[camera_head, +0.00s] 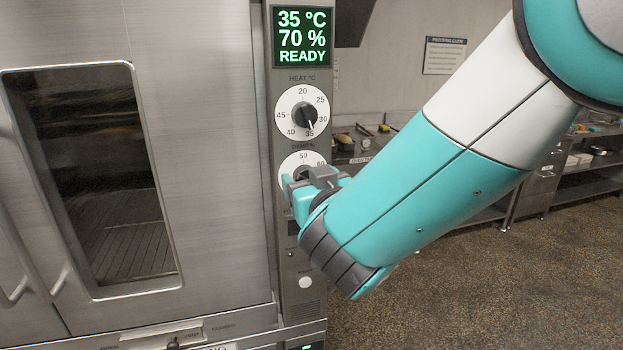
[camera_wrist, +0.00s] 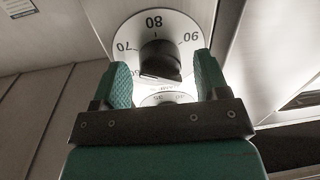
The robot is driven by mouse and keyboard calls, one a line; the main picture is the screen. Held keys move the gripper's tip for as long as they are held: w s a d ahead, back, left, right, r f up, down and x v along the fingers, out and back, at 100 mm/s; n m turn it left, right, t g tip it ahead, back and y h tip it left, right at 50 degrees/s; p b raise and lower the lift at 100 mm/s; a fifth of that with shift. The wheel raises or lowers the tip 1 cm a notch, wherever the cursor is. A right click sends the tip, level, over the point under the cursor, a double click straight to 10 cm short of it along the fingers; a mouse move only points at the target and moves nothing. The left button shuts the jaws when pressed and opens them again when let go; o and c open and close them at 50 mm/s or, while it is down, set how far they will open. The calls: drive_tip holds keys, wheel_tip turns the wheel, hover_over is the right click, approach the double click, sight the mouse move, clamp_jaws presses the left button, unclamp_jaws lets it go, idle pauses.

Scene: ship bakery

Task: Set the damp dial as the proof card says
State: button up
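The damp dial (camera_head: 311,158) is a white disc on the steel control panel, with 50 and 60 showing at its top. My gripper (camera_head: 304,183) is in front of it and hides its lower part. In the wrist view the dial (camera_wrist: 188,24) appears upside down with 70, 80 and 90, and a black knob (camera_wrist: 160,57) at its middle. The teal fingers are open, one on each side of the knob, with gaps showing. The knob's pointer setting is not clear. The display (camera_head: 302,37) reads 35 °C, 70 %, READY. The proof card (camera_head: 444,55) hangs on the wall, its small text unreadable.
The heat dial (camera_head: 288,103) sits just above, its pointer near 35. A steel proofer door (camera_head: 205,45) with a dark window is left of the panel. Steel benches (camera_head: 541,190) stand behind my arm. The speckled floor (camera_head: 480,290) at right is clear.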

drive_tip(key=shift+d, duration=0.1)
drive_tip(key=c, duration=0.9)
drive_tip(key=shift+n, duration=0.6)
drive_tip(key=n, duration=1)
drive_tip(key=shift+r+h, duration=0.1)
drive_tip(key=shift+h, duration=0.3)
drive_tip(key=o, duration=0.9)
drive_tip(key=shift+g, duration=0.3)
drive_tip(key=shift+o, duration=0.2)
drive_tip(key=shift+s, duration=0.15)
